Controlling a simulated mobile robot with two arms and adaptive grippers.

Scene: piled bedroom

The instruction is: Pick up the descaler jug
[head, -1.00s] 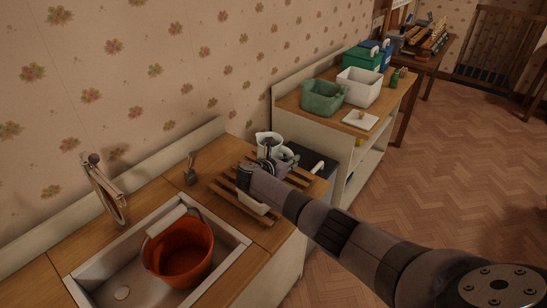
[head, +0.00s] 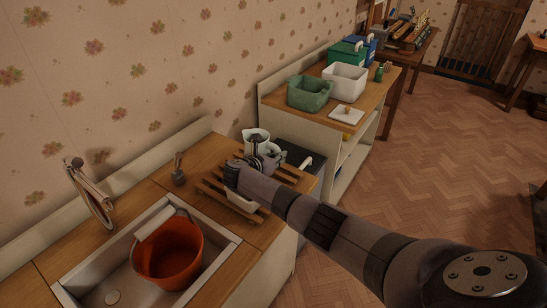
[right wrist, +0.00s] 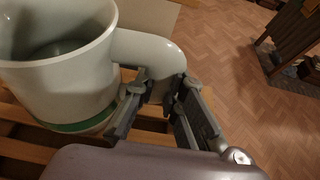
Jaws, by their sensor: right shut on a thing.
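The descaler jug is a pale grey-white jug (right wrist: 60,70) with a green band at its base, filling the left of the right wrist view. Its thick handle (right wrist: 165,55) reaches between the fingers of my right gripper (right wrist: 160,105), which is shut on it. The jug is upright over wooden slats; whether its base touches them I cannot tell. In the head view the white jug (head: 257,139) shows behind my right gripper (head: 262,162), which partly covers the slatted rack (head: 212,188). My left gripper is out of view.
A sink (head: 130,275) holding an orange bucket (head: 172,255) lies left of the rack. A white dish (head: 242,202) is partly hidden under my arm. A farther counter holds a green bin (head: 309,93) and white bin (head: 345,80).

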